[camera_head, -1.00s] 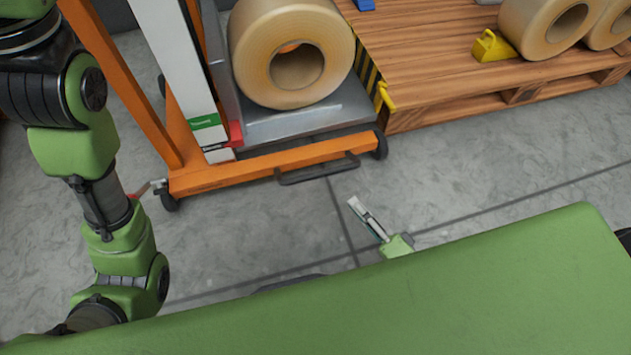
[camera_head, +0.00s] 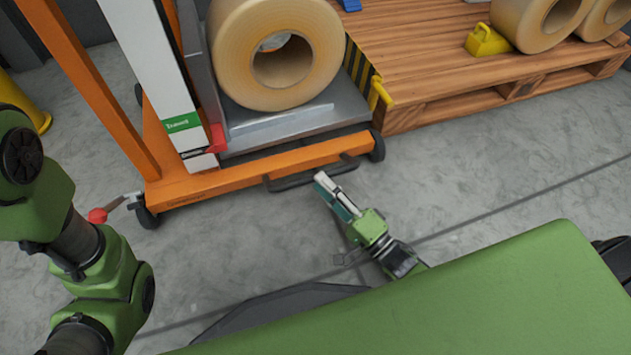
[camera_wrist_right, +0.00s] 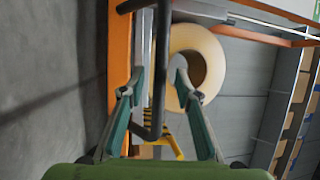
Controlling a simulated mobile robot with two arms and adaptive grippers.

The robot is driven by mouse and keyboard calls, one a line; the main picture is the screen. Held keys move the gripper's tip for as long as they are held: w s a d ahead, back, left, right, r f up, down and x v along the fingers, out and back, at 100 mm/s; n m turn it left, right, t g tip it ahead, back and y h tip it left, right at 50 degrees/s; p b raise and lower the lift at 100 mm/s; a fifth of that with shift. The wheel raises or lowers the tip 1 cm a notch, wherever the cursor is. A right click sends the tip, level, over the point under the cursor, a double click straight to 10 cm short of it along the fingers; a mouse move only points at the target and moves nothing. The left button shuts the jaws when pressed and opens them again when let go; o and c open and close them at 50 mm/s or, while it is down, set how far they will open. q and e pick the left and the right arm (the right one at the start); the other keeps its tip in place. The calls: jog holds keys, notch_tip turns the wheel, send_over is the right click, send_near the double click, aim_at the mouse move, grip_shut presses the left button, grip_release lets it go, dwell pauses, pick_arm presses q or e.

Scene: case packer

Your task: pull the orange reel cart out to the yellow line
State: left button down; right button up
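The orange reel cart (camera_head: 235,178) stands at the upper left, with a white mast and a grey platform carrying a large tan reel (camera_head: 228,60). A black handle (camera_head: 288,184) runs along its front bar. My right gripper (camera_head: 322,180) reaches up to the handle's right half. In the right wrist view the gripper (camera_wrist_right: 158,78) is open, one finger on each side of the black handle (camera_wrist_right: 155,105); I see no grip on it. My left arm shows at the left, but its gripper is out of view. No yellow floor line shows.
A wooden pallet (camera_head: 440,108) with more reels (camera_head: 530,25) and a yellow block (camera_head: 487,41) stands right of the cart. A red-knobbed lever (camera_head: 97,215) sticks out by the cart's left front wheel. Grey floor (camera_head: 500,175) in front of the pallet is clear.

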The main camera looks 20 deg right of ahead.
jog(key=shift+b+x, duration=0.5)
jog(key=shift+x, duration=1.2)
